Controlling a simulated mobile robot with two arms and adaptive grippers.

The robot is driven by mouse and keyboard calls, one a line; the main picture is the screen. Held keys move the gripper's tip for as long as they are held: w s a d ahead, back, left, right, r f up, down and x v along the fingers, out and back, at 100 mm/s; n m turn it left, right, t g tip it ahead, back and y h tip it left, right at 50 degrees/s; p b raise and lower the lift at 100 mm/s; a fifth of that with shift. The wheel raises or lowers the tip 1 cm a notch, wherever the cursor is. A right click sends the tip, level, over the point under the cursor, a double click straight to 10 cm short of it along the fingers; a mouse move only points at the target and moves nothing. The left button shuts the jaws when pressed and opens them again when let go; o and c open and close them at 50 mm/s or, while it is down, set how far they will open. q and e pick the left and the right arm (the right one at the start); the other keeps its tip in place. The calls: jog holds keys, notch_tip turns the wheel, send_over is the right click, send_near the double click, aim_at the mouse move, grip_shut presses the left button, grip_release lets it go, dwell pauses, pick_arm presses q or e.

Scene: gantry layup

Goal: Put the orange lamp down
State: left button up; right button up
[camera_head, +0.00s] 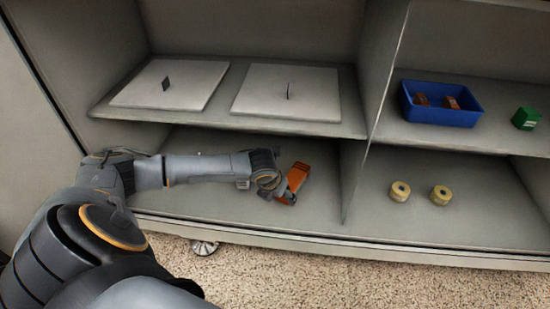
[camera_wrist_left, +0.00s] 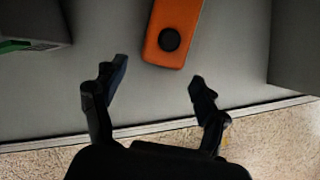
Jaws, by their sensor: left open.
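The orange lamp (camera_head: 297,178) is on the lower left shelf (camera_head: 215,210), near the divider. In the left wrist view the lamp (camera_wrist_left: 180,25) is an orange block with a round black spot, cut by the top edge. My left gripper (camera_head: 268,185) reaches in from the left and is beside the lamp. In the wrist view its two fingers (camera_wrist_left: 157,80) are spread, with bare shelf between them. The lamp is beyond the fingertips and not between them. My right gripper is not in view.
A divider (camera_head: 370,110) stands right of the lamp. Two yellow rolls (camera_head: 400,191) sit beyond it. Above are a blue bin (camera_head: 440,118) holding orange items, a green box (camera_head: 526,118) and two white panels (camera_head: 290,92). A grey and green object (camera_wrist_left: 30,45) shows in the wrist view.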

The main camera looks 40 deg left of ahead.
pick_arm(q)
jog(key=shift+s+d, duration=0.15)
jog(key=shift+s, duration=0.95)
